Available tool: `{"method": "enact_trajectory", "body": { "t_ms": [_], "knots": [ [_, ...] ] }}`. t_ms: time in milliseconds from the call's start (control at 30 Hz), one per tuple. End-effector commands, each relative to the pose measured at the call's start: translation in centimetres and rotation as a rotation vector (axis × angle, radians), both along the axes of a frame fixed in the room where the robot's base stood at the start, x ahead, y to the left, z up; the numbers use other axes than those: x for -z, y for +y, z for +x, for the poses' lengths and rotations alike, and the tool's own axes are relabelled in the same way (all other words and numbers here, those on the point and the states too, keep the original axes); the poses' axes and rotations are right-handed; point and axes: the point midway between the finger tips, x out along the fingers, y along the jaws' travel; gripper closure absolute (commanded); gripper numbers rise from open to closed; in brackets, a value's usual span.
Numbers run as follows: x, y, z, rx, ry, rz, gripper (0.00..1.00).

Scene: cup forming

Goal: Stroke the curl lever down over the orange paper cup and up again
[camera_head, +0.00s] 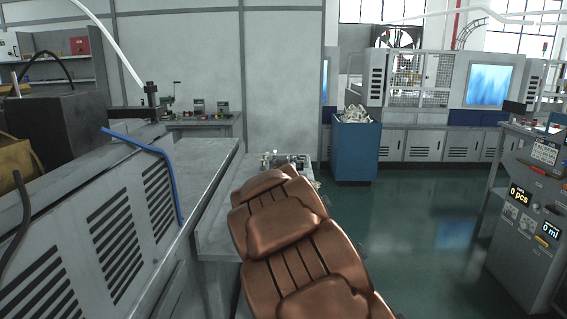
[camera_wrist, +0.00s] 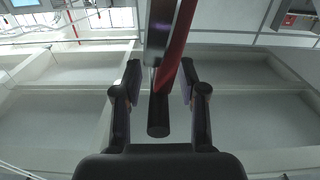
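My gripper (camera_wrist: 160,82) shows in the wrist view with its two dark fingers apart. A bar with a red side and a dark round end (camera_wrist: 158,129), likely the curl lever, runs down between the fingers. A small metal device (camera_head: 283,159) shows just past the arm on the bench. No orange paper cup is visible in either view.
A grey bench (camera_head: 212,238) runs along the left of my arm, beside a vented machine housing (camera_head: 115,230). A blue bin (camera_head: 355,150) stands beyond. A grey console (camera_head: 530,225) reading 0 pcs and 0 ml stands at right. The green floor between is clear.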

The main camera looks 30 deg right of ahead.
Motion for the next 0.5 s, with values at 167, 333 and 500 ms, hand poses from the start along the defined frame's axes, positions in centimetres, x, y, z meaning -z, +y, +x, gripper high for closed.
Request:
{"method": "enact_trajectory", "body": {
  "t_ms": [167, 333, 500],
  "knots": [
    [0.0, 0.0, 0.0, 0.0, -0.001, 0.0, 0.59],
    [-0.1, 0.4, -0.5, -0.001, -0.002, 0.0, 0.59],
    [-0.2, 1.3, -2.1, 0.0, -0.002, -0.001, 0.59]
  ]
}}
